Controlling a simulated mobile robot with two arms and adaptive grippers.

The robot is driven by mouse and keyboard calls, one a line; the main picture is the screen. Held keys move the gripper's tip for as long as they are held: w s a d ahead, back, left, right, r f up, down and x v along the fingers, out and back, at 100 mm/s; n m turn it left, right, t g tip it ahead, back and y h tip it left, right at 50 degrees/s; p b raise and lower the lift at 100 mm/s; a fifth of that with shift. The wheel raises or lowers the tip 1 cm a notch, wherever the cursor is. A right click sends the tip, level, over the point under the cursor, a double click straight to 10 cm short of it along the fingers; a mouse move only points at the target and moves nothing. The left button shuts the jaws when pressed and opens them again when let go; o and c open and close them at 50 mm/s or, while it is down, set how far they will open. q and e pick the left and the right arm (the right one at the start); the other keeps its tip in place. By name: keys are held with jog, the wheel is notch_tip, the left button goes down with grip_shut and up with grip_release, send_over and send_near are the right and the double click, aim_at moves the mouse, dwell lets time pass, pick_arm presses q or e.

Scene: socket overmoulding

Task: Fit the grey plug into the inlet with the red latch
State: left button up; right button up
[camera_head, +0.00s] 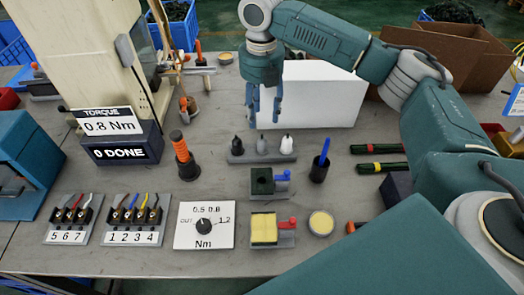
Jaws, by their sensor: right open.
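The grey plug (262,143) stands upright in a dark rack (262,158), between a black plug (237,145) and a white plug (287,145). The inlet with the red latch (264,229) has a yellow top and sits on a grey base at the front of the table. Its red latch (288,223) is on its right side. My right gripper (264,112) points down above and behind the rack, close to the grey plug in the picture. It is open and empty, with its fingers apart. My left gripper is not in view.
A dark green inlet with a blue latch (263,182) lies between the rack and the red-latch inlet. A cup with a blue tool (319,168) and a round yellow tin (321,223) stand to the right. A white box (325,95) stands behind my gripper. A torque dial (204,226) lies left.

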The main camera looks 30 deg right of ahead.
aim_at(262, 140)
notch_tip(262, 140, down, 11)
jog(key=shift+d+r+p, duration=0.1)
jog(key=shift+r+p, duration=0.1)
jog(key=shift+p, duration=0.4)
grip_shut()
